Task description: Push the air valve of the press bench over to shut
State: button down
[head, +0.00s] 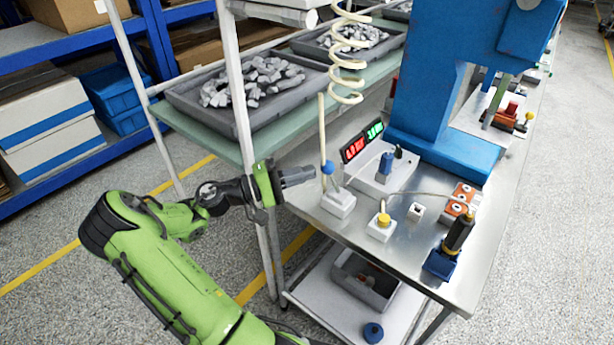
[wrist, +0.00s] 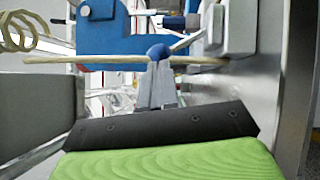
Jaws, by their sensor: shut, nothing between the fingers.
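The air valve (head: 338,204) is a small white block at the left edge of the steel press bench. Its lever ends in a blue ball knob (head: 327,168), and a cream air hose (head: 322,125) comes down to it. My gripper (head: 312,174) is shut and empty, pointing right, with its tips just left of the knob. In the wrist view, the blue knob (wrist: 158,52) is straight ahead of the fingertips (wrist: 157,70), with the grey lever slanting up to the right. Whether the tips touch the knob, I cannot tell.
A blue press (head: 435,130) stands behind. A control box (head: 380,186), a red and green display (head: 362,141), a yellow knob (head: 383,219) and orange boxes (head: 462,199) crowd the bench. A rack post (head: 240,110) and parts tray (head: 180,98) are close to my arm.

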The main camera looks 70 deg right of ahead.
jog(key=shift+s+d+r, duration=0.1)
jog(key=shift+s+d, duration=0.2)
jog(key=shift+s, duration=0.1)
jog(key=shift+s+a+r+m, duration=0.1)
jog(key=shift+s+r+m, duration=0.1)
jog(key=shift+m, duration=0.1)
jog(key=shift+s+r+m+y+p, duration=0.1)
jog(key=shift+r+m+y+p, duration=0.05)
jog(key=shift+m+y+p, duration=0.15)
jog(key=shift+s+a+r+m+t+y+p, duration=0.3)
jog(key=shift+s+r+m+t, duration=0.1)
jog(key=shift+m+t, duration=0.2)
jog(key=s+a+r+m+t+b, duration=0.1)
jog(key=s+a+m+t, duration=0.1)
jog(key=s+m+t, duration=0.2)
jog(key=shift+s+a+m+t+y, duration=0.3)
jog(key=shift+s+m, duration=0.4)
jog(key=shift+s, duration=0.45)
